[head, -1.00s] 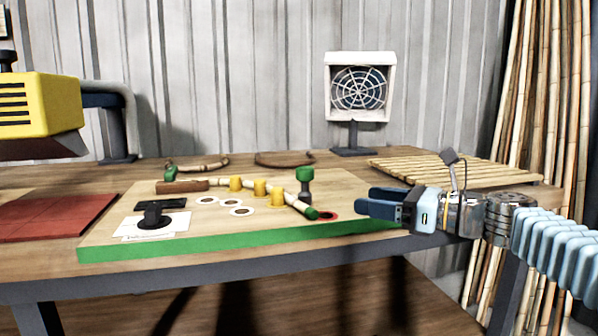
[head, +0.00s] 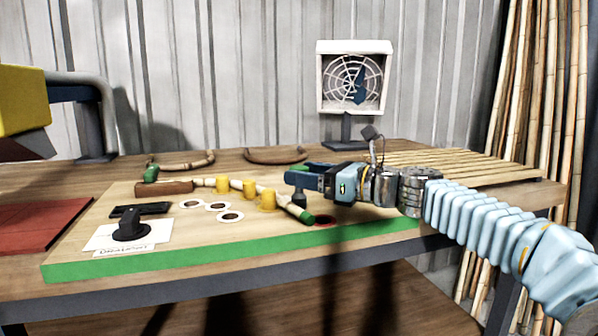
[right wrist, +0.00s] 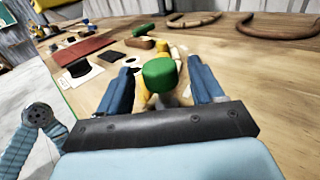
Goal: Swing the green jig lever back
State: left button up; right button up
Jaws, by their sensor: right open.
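The green-topped lever stands on the jig board (head: 150,263). Its green knob (right wrist: 158,74) shows in the right wrist view between my two blue fingers, and its dark lower post (head: 299,198) shows in the head view below them. My right gripper (head: 291,178) is open, with a finger on each side of the knob. In the head view the gripper hides most of the knob. I cannot tell whether either finger touches it. A pale rattan cane (head: 282,203) with a green end runs past yellow pegs (head: 267,201) beside the lever. My left gripper is not in view.
A black fixture (head: 130,228) sits on white paper at the board's left. A red mat (head: 35,225) lies left of the board. Bent canes (head: 275,156) and a slatted rack (head: 450,166) lie behind. A fan heater (head: 353,78) stands at the back.

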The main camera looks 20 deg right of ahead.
jog(key=shift+x, duration=1)
jog(key=shift+c, duration=0.3)
grip_shut()
